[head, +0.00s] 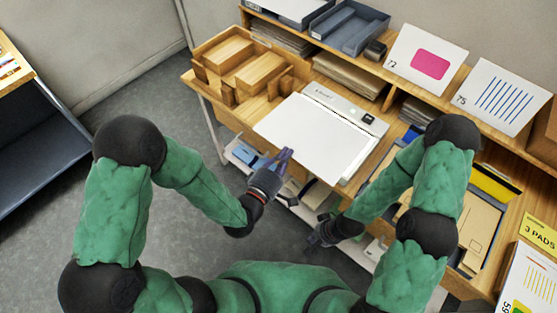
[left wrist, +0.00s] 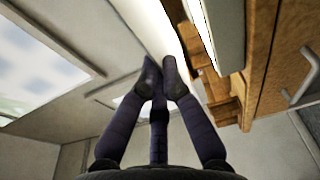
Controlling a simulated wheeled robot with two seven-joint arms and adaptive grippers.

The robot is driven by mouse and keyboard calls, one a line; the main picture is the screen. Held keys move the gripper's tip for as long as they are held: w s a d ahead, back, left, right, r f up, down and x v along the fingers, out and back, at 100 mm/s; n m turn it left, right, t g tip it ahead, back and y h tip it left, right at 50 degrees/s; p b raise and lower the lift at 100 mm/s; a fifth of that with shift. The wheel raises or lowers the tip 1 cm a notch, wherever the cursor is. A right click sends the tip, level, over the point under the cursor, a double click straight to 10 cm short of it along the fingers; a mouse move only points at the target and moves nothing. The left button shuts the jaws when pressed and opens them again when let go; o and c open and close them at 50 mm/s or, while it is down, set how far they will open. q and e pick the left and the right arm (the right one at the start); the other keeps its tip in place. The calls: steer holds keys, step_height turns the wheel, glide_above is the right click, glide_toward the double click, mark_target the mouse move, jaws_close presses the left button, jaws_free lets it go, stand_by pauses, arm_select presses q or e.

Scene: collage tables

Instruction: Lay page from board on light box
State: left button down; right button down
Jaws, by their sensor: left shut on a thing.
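A blank white page (head: 310,135) lies over the light box (head: 361,119), covering most of its top. The box's header strip and a thin right edge show beside it. My left gripper (head: 284,156) is at the page's near left edge, shut on it. In the left wrist view the fingertips (left wrist: 160,72) are close together at the end of a pale strip, seen edge-on. I cannot tell whether the page rests flat there. My right gripper (head: 316,238) hangs low in front of the table, apart from the page; its finger opening is unclear.
A wooden organiser (head: 238,62) stands left of the light box. Behind it, a shelf holds grey trays (head: 350,25), a card marked 72 (head: 427,58) and a striped card marked 75 (head: 502,97). Folders and a yellow "3 PADS" sign (head: 541,235) are at right.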

mark_target(293, 148)
arm_select(q)
steer(key=x, duration=0.3)
steer(key=shift+w+d, duration=0.15)
steer(key=shift+d, duration=0.35)
steer(key=shift+a+f+b, duration=0.1)
steer(key=shift+f+b, duration=2.25)
steer(key=shift+f, duration=0.25)
steer(key=c, duration=1.3)
jaws_free()
steer(key=shift+c, duration=0.2)
steer(key=v, duration=1.2)
